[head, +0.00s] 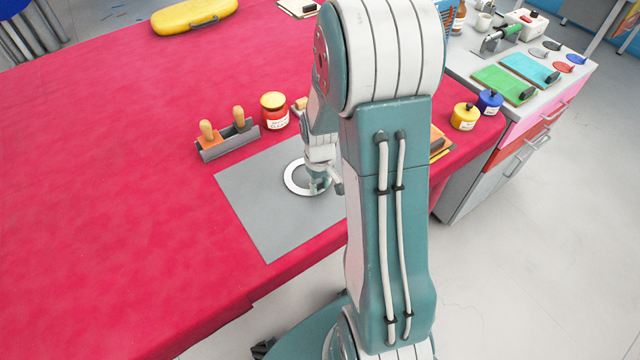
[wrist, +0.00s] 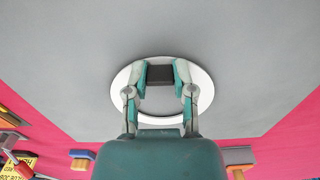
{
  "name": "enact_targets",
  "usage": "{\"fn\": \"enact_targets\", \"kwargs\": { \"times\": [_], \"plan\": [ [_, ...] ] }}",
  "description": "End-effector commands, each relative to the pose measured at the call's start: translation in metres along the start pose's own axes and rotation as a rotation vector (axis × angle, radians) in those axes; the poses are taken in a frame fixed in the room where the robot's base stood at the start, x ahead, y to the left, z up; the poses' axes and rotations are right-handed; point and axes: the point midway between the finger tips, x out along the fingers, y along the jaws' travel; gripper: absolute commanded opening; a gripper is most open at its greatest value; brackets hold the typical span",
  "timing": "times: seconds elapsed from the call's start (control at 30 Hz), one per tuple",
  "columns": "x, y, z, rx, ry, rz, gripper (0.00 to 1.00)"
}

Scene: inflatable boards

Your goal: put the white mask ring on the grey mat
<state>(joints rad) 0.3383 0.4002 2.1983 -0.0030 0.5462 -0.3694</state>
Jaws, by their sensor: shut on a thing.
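The white mask ring (head: 290,178) is over the grey mat (head: 262,215), towards the mat's right part in the head view. In the wrist view the ring (wrist: 205,100) lies flat against the mat (wrist: 60,60), with mat surface all around it. I cannot tell whether it touches the mat or hovers just above. A dark block (wrist: 160,74) stands on the ring's far band. My gripper (head: 319,186) points down at the ring and is shut on this block, with one finger on each side. My arm hides the mat's right part in the head view.
A grey holder with wooden-handled tools (head: 228,142) and a yellow-lidded jar (head: 274,112) stand behind the mat on the red tabletop (head: 110,180). A yellow case (head: 194,15) lies farther back. The left of the table is clear. A cabinet with boards and jars stands at right.

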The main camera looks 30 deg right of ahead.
Motion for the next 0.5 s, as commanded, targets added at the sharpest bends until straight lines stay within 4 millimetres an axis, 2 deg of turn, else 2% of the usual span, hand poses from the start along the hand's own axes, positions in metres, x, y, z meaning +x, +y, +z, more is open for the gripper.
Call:
{"fn": "enact_targets", "kwargs": {
  "times": [0.33, 0.37, 0.4, 0.43, 0.5],
  "plan": [
    [0.0046, 0.0003, 0.0002, -0.001, 0.000, 0.000, 0.00],
    [0.0045, 0.0005, 0.0001, -0.001, 0.001, 0.000, 0.42],
    [0.0043, 0.0008, 0.0002, -0.001, 0.001, 0.000, 0.60],
    [0.0042, 0.0010, 0.0002, -0.001, 0.001, -0.001, 0.67],
    [0.0042, 0.0011, 0.0003, -0.001, 0.001, -0.001, 0.67]
  ]
}}
